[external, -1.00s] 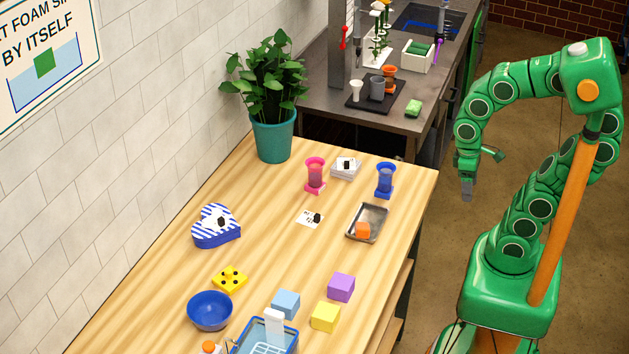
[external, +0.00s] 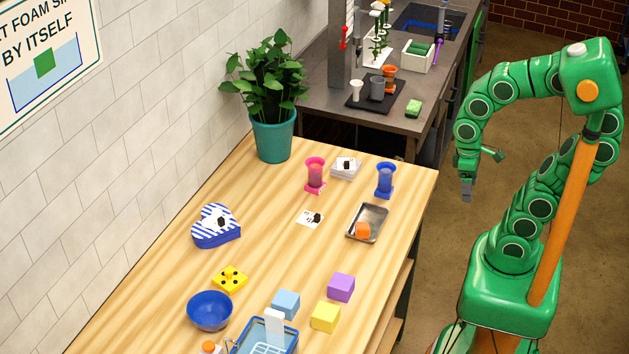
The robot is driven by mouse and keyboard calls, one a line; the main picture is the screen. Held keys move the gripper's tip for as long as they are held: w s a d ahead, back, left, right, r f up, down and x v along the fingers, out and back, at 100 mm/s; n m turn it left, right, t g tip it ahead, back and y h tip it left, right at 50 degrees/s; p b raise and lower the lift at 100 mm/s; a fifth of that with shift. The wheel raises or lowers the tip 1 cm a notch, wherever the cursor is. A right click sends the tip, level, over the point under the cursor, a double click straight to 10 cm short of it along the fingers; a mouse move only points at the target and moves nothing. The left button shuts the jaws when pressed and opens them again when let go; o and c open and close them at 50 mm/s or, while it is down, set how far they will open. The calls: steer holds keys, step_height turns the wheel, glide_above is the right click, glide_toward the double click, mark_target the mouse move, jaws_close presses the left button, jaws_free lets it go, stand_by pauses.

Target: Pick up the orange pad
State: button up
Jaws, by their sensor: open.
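A small orange block, which looks like the orange pad (external: 362,230), sits in the near end of a metal tray (external: 380,212) near the right edge of the wooden table. My gripper (external: 467,195) hangs from the green arm, pointing down, beyond the table's right edge. It is open, with nothing visible in it, and is well apart from the orange pad. The gap between its fingers is too small to make out.
Purple (external: 341,287), yellow (external: 325,317) and light blue (external: 285,304) blocks stand nearer than the tray. Blue (external: 385,179) and pink (external: 315,175) vessels stand behind it. A blue bowl (external: 209,311) and a wire-basket tub (external: 265,339) are at the front. Bare wood surrounds the tray.

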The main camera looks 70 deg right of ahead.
steer(key=w+a+t+y, duration=0.1)
steer(key=w+a+t, duration=0.1)
steer(key=w+a, duration=0.55)
steer(key=w+a+t+y, duration=0.15)
steer(key=w+a, duration=0.25)
steer(key=w, duration=0.6)
steer(key=m+t+h, duration=0.2)
steer(key=m+h, duration=1)
steer(key=h, duration=0.1)
glide_above(364, 230)
steer(key=f, duration=0.6)
steer(key=shift+s+f, duration=0.1)
steer(key=shift+s, duration=0.25)
steer(key=shift+m+t+h, duration=0.65)
steer(key=shift+m, duration=0.05)
steer(key=shift+w+a+f, duration=0.1)
steer(key=shift+a+f, duration=0.2)
steer(key=shift+f, duration=0.55)
steer(key=shift+s+a+f, duration=0.1)
steer(key=shift+a+f, duration=0.2)
steer(key=shift+f, duration=0.55)
steer(key=shift+w+a+f, duration=0.1)
steer(key=shift+a+f, duration=0.2)
steer(key=shift+f, duration=0.55)
steer(key=f, duration=0.1)
steer(key=d+f, duration=0.1)
steer(key=shift+w+d+f, duration=0.25)
steer(key=shift+d+f, duration=0.15)
steer(key=shift+w+d+f, duration=0.25)
steer(key=shift+d, duration=0.15)
